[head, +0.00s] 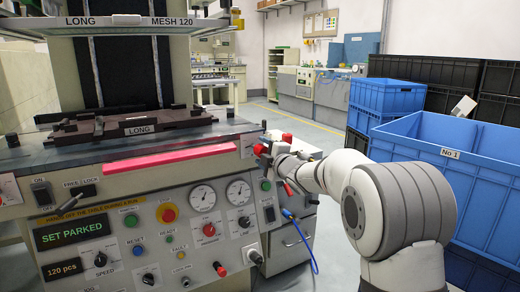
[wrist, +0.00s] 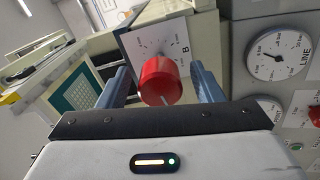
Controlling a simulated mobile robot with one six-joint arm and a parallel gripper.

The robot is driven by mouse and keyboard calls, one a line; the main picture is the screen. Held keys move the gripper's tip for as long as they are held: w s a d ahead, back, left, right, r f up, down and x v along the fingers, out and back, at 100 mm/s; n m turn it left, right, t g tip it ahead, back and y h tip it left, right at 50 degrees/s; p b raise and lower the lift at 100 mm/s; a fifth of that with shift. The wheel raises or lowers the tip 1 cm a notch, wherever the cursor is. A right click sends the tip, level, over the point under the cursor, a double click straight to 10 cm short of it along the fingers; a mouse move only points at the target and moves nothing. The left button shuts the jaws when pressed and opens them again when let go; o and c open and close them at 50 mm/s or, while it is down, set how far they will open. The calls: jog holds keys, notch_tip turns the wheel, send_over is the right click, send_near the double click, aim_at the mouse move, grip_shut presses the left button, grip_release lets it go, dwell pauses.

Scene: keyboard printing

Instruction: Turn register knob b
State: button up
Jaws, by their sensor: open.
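Register knob b is a red round knob (wrist: 160,80) on a white dial plate marked B (wrist: 178,45), large in the wrist view. My gripper (wrist: 162,76) is open, with one blue-grey finger on each side of the knob. A gap shows between each finger and the knob, and I cannot tell if either touches. A pale pointer line shows on the knob's near edge. In the head view my gripper (head: 272,153) is at the right end of the machine's top edge, partly covering the red knob there.
The machine's front panel (head: 130,235) carries gauges, buttons and a red bar (head: 168,158). A LINE gauge (wrist: 280,52) sits right of the knob in the wrist view. Blue crates (head: 450,150) and black crates (head: 425,70) stand at right. A blue cable (head: 303,240) hangs below my arm.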

jog(key=shift+p+v, duration=0.4)
jog(key=shift+v, duration=1.95)
